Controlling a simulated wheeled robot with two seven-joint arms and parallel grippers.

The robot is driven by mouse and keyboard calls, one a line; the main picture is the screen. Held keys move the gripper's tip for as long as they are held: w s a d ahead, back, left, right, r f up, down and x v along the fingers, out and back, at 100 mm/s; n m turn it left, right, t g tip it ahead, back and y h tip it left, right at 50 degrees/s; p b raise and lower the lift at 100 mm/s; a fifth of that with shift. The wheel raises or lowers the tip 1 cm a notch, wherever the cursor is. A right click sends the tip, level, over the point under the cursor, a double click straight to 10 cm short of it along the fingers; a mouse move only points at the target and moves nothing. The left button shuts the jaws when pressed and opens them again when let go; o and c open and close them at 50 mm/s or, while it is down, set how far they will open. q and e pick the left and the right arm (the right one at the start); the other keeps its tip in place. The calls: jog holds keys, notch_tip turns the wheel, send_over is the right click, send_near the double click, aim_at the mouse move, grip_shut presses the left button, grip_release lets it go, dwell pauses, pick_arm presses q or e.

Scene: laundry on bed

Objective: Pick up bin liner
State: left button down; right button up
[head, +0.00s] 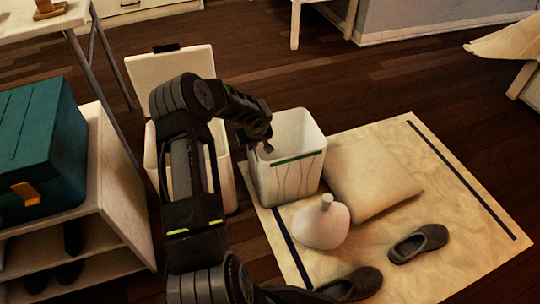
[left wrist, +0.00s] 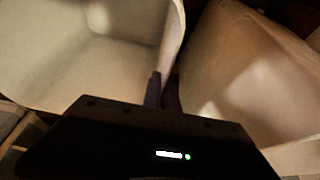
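A white, open-topped bin (head: 268,185) with a green band below its rim and wavy creases down its front stands right of centre in the head view. I cannot clearly make out a separate liner. My left gripper (head: 266,146) points down at the bin's left rim, close to or touching it. In the left wrist view a dark finger (left wrist: 153,90) overlaps the rim of a pale open container (left wrist: 90,65). The finger gap is not clear, and I cannot tell whether anything is held. My right gripper is out of view.
Behind my left arm stands another pale bin with a raised lid (head: 168,68). A beige mat (head: 465,235) carries a cushion (head: 370,175), a white vase (head: 322,227) and dark slippers (head: 418,243). A teal box (head: 40,150) sits on a shelf at left. Floor beyond is clear.

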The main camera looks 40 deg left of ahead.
pick_arm(q)
notch_tip(320, 180, up, 10)
jog(key=p, duration=0.4)
jog(key=shift+r+p, duration=0.25)
jog(key=shift+p, duration=0.15)
jog(key=shift+r, duration=0.1)
